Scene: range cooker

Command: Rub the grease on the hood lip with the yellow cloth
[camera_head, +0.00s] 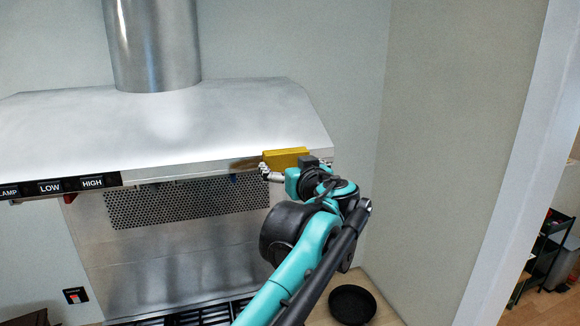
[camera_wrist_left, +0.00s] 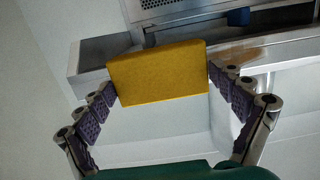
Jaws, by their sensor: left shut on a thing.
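The yellow cloth (camera_head: 287,157) is a folded, block-like pad at the right end of the hood lip (camera_head: 150,180). My left gripper (camera_head: 288,172) is shut on it; in the left wrist view the cloth (camera_wrist_left: 158,73) sits between the two finger pads. The grease (camera_head: 246,163) is a brown smear on the lip, just left of the cloth in the head view. In the left wrist view the grease (camera_wrist_left: 245,52) lies right of the cloth. I cannot tell whether the cloth touches the lip. My right gripper is not in view.
The steel hood (camera_head: 160,120) has LOW and HIGH buttons (camera_head: 70,185) at its left front. A perforated filter panel (camera_head: 185,203) is under it. A black pan (camera_head: 352,304) stands on the counter right of the hob (camera_head: 190,316). A wall (camera_head: 440,130) closes the right side.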

